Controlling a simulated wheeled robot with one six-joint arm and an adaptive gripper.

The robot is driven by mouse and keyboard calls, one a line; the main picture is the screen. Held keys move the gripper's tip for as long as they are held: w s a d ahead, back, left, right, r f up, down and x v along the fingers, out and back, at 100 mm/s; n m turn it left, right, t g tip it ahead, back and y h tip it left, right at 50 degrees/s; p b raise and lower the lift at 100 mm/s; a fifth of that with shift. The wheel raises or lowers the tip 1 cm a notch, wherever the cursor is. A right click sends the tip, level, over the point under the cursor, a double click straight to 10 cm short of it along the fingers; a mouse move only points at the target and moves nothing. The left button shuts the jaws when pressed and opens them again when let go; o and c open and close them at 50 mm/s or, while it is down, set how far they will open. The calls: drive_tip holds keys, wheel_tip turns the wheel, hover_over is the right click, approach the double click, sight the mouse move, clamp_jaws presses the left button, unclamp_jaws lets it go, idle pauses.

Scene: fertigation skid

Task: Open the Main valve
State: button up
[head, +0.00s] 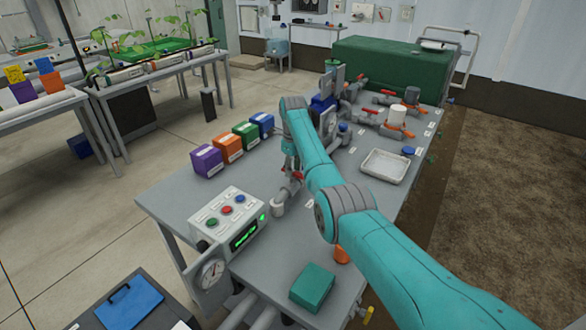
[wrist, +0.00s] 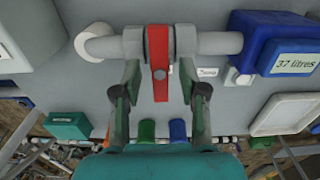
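A valve with a red lever (wrist: 159,75) sits on a grey pipe (wrist: 215,43) in the wrist view. The lever lies crosswise to the pipe in that picture. My gripper (wrist: 159,88) is open, with one finger on each side of the lever and a visible gap on both sides. In the head view the gripper (head: 290,160) is low over the bench by the near pipe elbow (head: 279,208), partly hidden by my arm. Whether this valve is the Main valve cannot be told; the small label (wrist: 207,72) beside it is not legible.
A control box (head: 230,222) with buttons and a gauge (head: 212,272) stand near the bench's front left. Several coloured boxes (head: 206,161) line the left edge. A blue box marked 37 litres (wrist: 288,45) and a white tray (head: 385,167) are to the right. More red-handled valves (head: 368,121) stand farther back.

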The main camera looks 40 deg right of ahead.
clamp_jaws()
drive_tip(key=shift+n, duration=0.3)
drive_tip(key=n, duration=1.3)
drive_tip(key=shift+n, duration=2.2)
